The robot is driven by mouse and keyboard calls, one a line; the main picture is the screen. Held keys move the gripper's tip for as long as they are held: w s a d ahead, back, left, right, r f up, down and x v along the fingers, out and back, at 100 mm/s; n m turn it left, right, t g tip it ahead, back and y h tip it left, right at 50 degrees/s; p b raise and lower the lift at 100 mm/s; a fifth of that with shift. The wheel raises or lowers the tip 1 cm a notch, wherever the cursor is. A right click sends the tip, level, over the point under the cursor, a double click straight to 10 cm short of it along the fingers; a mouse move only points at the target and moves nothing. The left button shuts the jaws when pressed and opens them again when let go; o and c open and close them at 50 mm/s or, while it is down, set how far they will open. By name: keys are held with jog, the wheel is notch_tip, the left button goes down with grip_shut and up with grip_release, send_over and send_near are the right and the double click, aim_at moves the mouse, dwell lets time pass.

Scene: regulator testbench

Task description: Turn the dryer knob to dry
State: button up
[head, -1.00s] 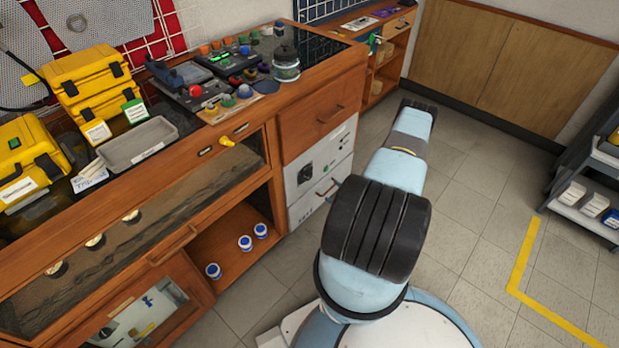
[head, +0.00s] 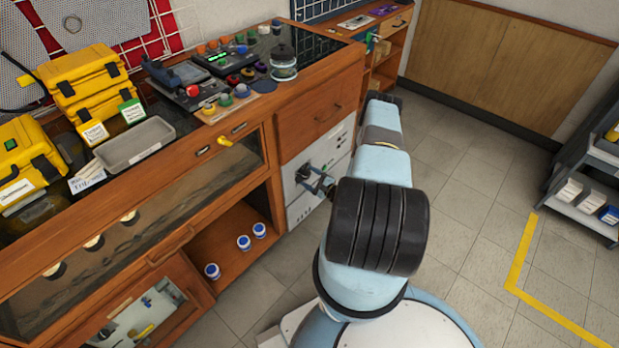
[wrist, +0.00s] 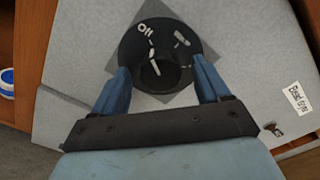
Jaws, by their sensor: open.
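The dryer knob (wrist: 160,70) is a round black dial on the grey-white front of the dryer (wrist: 85,60). "Off" is lettered at its upper left and another white mark, hard to read, lies at its upper right. A white pointer line on the knob points roughly up. My gripper (wrist: 159,76) is open, with one blue finger on each side of the knob's raised middle. I cannot tell whether the fingers touch it. In the head view, my gripper (head: 321,184) is in front of the white dryer (head: 305,207) under the workbench, partly covering the knob.
A small "Bead dryer" label (wrist: 297,97) is right of the dial. In the head view, the wooden workbench (head: 318,112) surrounds the dryer, and jars (head: 244,243) stand on its low shelf. Open floor (head: 475,190) lies to the right, before a grey cart (head: 575,205).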

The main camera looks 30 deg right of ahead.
jog(key=shift+w+a, duration=0.15)
jog(key=shift+w, duration=0.15)
